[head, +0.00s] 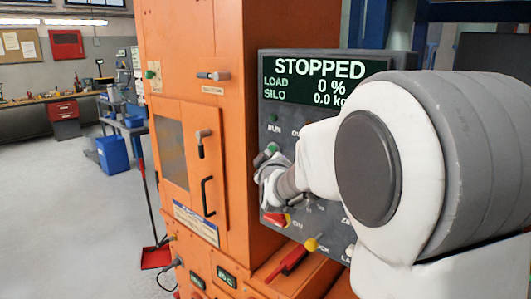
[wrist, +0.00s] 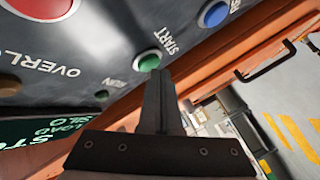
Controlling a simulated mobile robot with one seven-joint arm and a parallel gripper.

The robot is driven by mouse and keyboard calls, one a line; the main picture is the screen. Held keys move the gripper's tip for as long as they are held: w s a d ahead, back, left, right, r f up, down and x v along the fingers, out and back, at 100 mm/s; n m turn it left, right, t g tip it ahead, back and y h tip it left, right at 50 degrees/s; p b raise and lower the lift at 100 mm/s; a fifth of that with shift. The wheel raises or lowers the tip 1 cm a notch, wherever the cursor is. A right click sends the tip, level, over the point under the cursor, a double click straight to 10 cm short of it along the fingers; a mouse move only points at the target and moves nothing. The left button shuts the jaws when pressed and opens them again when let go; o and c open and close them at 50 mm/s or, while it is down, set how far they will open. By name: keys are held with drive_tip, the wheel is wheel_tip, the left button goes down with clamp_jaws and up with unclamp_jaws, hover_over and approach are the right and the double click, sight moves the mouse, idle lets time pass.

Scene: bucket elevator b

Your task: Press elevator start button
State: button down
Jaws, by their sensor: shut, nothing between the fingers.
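The green start button (wrist: 148,62), with the label START beside it, is on the dark control panel (wrist: 115,30). In the head view the green button (head: 271,149) shows just above my gripper (head: 262,172). In the wrist view the fingers of my gripper (wrist: 157,73) are shut, empty and point at the button. Their tips overlap its lower edge; I cannot tell whether they touch it. The display (head: 322,82) reads STOPPED, LOAD 0 %, SILO 0.0 kg. My arm covers much of the panel in the head view.
A blue button (wrist: 214,14) and a large red button (wrist: 40,6) flank the start button. The RUN lamp (wrist: 101,96) looks dark green. A yellow-topped knob (head: 311,244) is low on the panel. The orange cabinet (head: 195,100) stands left; open floor lies beyond it.

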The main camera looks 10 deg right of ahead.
drive_tip(key=shift+w+d+b, duration=0.25)
drive_tip(key=shift+d+b, duration=0.05)
drive_tip(key=shift+d, duration=0.05)
idle(0.7)
drive_tip(key=shift+a, duration=0.1)
drive_tip(key=shift+s+a, duration=0.5)
drive_tip(key=shift+a, duration=0.1)
drive_tip(key=shift+a, duration=0.1)
drive_tip(key=shift+s+a+p, duration=0.3)
drive_tip(key=shift+s+a, duration=0.45)
drive_tip(key=shift+a, duration=0.25)
drive_tip(key=shift+s+a+p, duration=0.3)
drive_tip(key=shift+s+a, duration=0.45)
drive_tip(key=shift+a, duration=0.2)
drive_tip(key=shift+s, duration=0.1)
drive_tip(key=s+f+m+g, duration=0.2)
drive_tip(key=s+g, duration=0.1)
drive_tip(key=s, duration=0.8)
drive_tip(key=s+f+m+g+y, duration=0.1)
drive_tip(key=s+f+m+g, duration=0.1)
drive_tip(key=s, duration=0.9)
drive_tip(key=s+d+f+m+g+y+p, duration=0.1)
drive_tip(key=s+f+m+g, duration=0.2)
drive_tip(key=s+g, duration=0.3)
drive_tip(key=s+m, duration=0.1)
drive_tip(key=s, duration=0.4)
drive_tip(key=shift+s, duration=0.15)
